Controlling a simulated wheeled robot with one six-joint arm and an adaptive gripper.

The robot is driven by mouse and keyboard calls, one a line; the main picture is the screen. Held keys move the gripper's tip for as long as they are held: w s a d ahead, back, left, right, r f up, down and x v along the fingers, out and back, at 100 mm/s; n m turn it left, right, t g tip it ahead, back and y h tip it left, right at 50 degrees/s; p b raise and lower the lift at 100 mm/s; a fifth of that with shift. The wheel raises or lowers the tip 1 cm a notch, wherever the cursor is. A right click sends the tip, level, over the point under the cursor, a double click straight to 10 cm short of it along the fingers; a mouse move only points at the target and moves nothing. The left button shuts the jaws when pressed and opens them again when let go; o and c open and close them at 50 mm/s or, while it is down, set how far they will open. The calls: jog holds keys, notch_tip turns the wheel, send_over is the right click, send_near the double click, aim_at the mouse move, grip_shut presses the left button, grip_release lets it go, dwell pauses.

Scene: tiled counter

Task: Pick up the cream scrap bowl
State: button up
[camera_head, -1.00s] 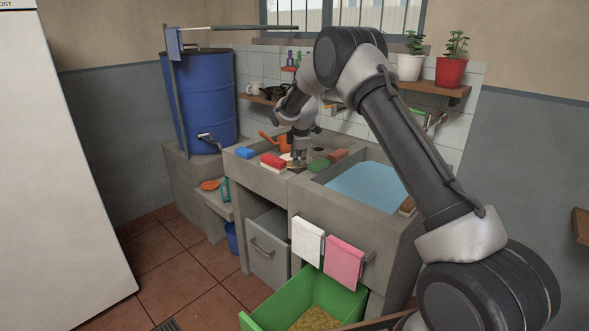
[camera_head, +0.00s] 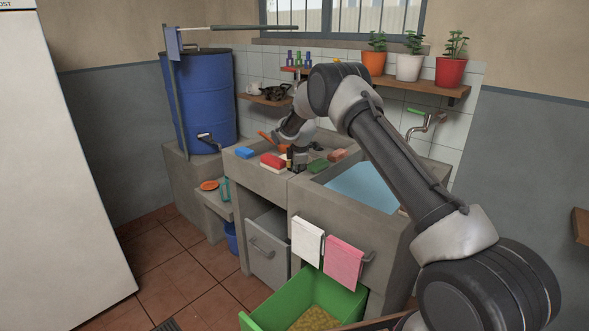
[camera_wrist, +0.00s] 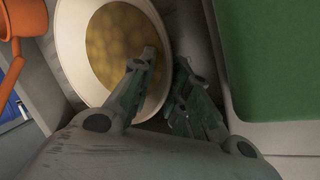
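The cream scrap bowl (camera_wrist: 70,55) is at the upper left of the wrist view, with a pale rim and lumpy yellow-brown contents. My gripper (camera_wrist: 168,57) is open, with its two fingers apart. Its left finger overlaps the bowl's inside and its right finger lies outside the right rim, so they straddle the rim in this view. I cannot tell whether either finger touches the bowl. In the head view my gripper (camera_head: 299,166) is low over the counter, and the bowl is mostly hidden there.
The water basin (camera_head: 362,187) is further right. An orange vessel (camera_wrist: 24,20) is beside the bowl. An open green drawer (camera_head: 335,297) sits below.

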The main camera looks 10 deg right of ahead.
grip_shut()
jog(key=shift+r, duration=0.1)
notch_tip(320, 180, up, 10)
jog(key=shift+f, duration=0.1)
dwell(0.6)
